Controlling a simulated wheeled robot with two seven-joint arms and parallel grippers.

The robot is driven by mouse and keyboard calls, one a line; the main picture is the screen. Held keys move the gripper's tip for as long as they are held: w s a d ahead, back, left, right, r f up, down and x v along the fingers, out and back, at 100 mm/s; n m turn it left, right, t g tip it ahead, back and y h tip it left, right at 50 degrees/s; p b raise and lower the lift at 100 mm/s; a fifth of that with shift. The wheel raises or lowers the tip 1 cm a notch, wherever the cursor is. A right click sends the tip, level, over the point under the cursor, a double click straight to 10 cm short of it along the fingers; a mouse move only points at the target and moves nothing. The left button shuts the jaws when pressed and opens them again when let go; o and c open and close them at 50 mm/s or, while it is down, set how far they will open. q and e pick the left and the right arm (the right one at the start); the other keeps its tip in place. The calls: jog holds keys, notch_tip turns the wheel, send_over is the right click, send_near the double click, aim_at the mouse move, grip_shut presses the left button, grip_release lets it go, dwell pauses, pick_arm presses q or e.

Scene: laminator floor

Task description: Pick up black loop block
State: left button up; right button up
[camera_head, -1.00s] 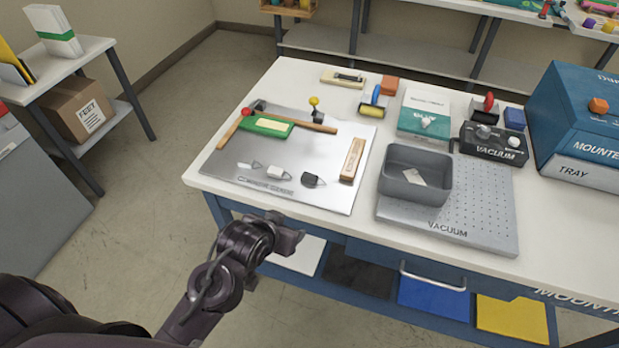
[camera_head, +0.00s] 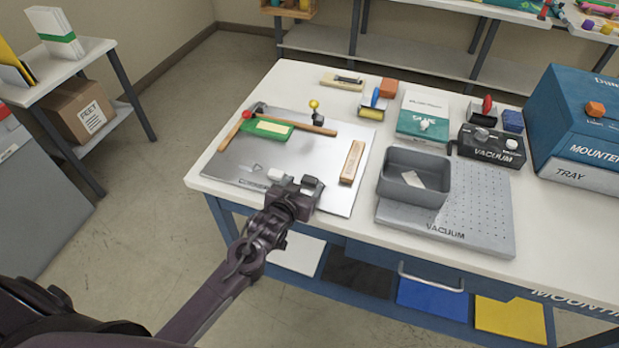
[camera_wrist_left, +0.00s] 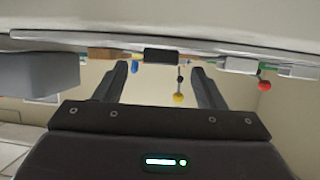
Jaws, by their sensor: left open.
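The black loop block (camera_wrist_left: 161,55) shows in the left wrist view as a dark block on the metal plate, centred just beyond my fingertips. That view appears upside down. My left gripper (camera_head: 296,183) is open over the front edge of the metal plate (camera_head: 225,170) in the head view; it also shows in the wrist view (camera_wrist_left: 160,75), with a finger on each side of the block's line. No grip on the block shows. In the head view the gripper hides the block, or nearly all of it. My right gripper is not in view.
A wooden block (camera_head: 352,162) lies right of the gripper. A grey bin (camera_head: 397,193) stands on the perforated vacuum plate (camera_head: 487,215). The plate's left part is fairly clear.

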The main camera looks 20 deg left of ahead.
aim_at(310, 181)
pick_arm(q)
jog(key=shift+x, duration=1.35)
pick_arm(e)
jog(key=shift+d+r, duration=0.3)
pick_arm(q)
jog(key=shift+c, duration=0.3)
jog(key=c, duration=1)
jog(key=shift+r, duration=0.1)
